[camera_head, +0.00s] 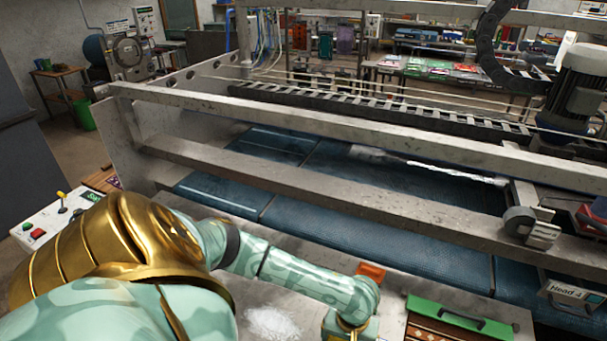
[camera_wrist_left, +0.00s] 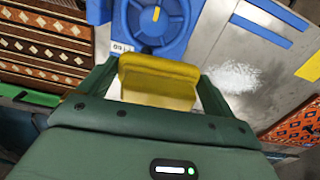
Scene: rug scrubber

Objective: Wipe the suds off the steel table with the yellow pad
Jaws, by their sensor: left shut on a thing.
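My left gripper (camera_wrist_left: 157,88) is shut on the yellow pad (camera_wrist_left: 158,72), which shows between its two green fingers in the left wrist view. A white patch of suds (camera_wrist_left: 237,77) lies on the steel table (camera_wrist_left: 215,32), to the right of the pad and apart from it in that view. In the head view the suds (camera_head: 272,322) show at the bottom, left of my left forearm's end. The gripper is mostly cut off by the bottom edge there, and the pad is hidden. I cannot tell whether the pad touches the table. My right gripper is not in view.
A blue round holder (camera_wrist_left: 150,25) stands just beyond the pad. A brown patterned piece (camera_wrist_left: 40,50) lies left, an orange patterned one (camera_wrist_left: 297,122) right.

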